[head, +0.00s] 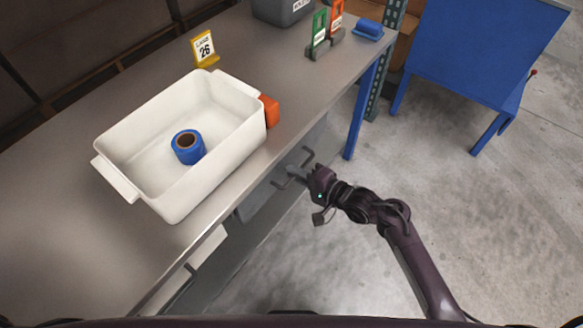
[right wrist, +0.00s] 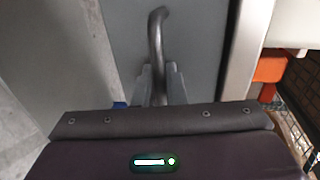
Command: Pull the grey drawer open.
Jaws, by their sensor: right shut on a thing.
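The grey drawer (head: 262,196) is under the front edge of the workbench, partly hidden by the bench top. Its front fills much of the right wrist view (right wrist: 200,55). A grey bar handle (right wrist: 156,35) stands out from that front; in the head view the handle (head: 308,157) shows beside my gripper. My right gripper (right wrist: 161,84) has its fingers on both sides of the handle and is shut on it; it also shows in the head view (head: 298,174). I cannot tell whether the drawer front stands out from the bench. My left gripper is not in view.
On the workbench (head: 60,235) a white bin (head: 225,165) holds a blue tape roll (head: 187,147). An orange block (head: 270,110) and a yellow number 26 sign (head: 205,48) stand near it. The floor (head: 350,235) before the drawer is clear except for my arm.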

